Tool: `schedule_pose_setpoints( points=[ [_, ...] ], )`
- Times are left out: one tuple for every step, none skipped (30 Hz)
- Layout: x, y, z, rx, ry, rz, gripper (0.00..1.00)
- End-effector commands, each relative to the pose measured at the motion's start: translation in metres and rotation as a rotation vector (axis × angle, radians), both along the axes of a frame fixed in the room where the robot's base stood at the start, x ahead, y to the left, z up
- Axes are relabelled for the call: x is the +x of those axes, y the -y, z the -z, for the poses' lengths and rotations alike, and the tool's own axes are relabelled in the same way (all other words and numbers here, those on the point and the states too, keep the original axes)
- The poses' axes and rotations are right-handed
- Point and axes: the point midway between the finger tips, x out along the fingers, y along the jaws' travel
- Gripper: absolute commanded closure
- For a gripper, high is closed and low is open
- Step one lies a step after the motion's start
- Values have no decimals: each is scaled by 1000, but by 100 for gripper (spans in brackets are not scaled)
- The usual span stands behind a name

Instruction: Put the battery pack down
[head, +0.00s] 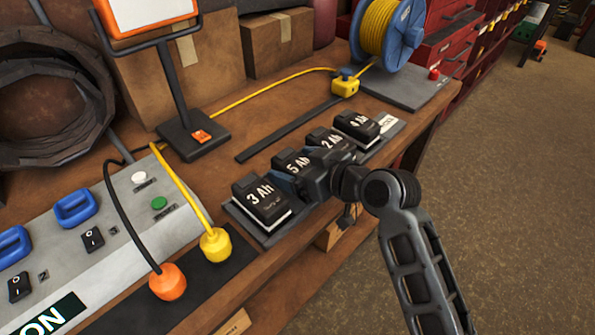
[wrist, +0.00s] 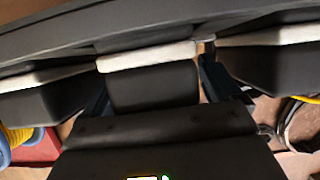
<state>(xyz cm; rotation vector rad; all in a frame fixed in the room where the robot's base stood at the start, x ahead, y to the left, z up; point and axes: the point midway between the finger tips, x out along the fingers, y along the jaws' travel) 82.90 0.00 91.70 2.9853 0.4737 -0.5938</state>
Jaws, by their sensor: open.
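The 5 Ah battery pack (head: 294,161), black with white lettering, stands in a row of packs on a dark rack (head: 250,226) on the bench. My gripper (head: 299,177) is around it from the front, with a blue finger visible between it and the 3 Ah pack (head: 262,200). The wrist view shows a dark pack (wrist: 152,85) with a pale band between my two open fingers (wrist: 155,88). Small gaps seem to show beside the fingers; whether either touches the pack is unclear. My gripper hides the front of the 5 Ah pack.
The 2 Ah pack (head: 325,138) and 4 Ah pack (head: 357,126) stand to the right in the row. A grey panel (head: 130,220) with yellow and orange plugs is at left. A blue cable reel (head: 388,35) stands behind. Open floor lies at right.

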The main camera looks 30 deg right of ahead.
Motion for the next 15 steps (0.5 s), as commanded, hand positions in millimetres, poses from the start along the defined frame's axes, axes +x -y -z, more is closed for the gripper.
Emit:
schedule_pose_setpoints(
  points=[
    [0, 0, 0, 0, 0, 0, 8],
    [0, 0, 0, 0, 0, 0, 8],
    [0, 0, 0, 0, 0, 0, 8],
    [0, 0, 0, 0, 0, 0, 10],
    [0, 0, 0, 0, 0, 0, 13],
    [0, 0, 0, 0, 0, 0, 17],
    [0, 0, 0, 0, 0, 0, 20],
    [0, 0, 0, 0, 0, 0, 23],
    [0, 0, 0, 0, 0, 0, 27],
    [-1, 0, 0, 0, 0, 0, 30],
    [-1, 0, 0, 0, 0, 0, 32],
    [-1, 0, 0, 0, 0, 0, 36],
    [-1, 0, 0, 0, 0, 0, 39],
    [-1, 0, 0, 0, 0, 0, 42],
    [-1, 0, 0, 0, 0, 0, 46]
  ],
)
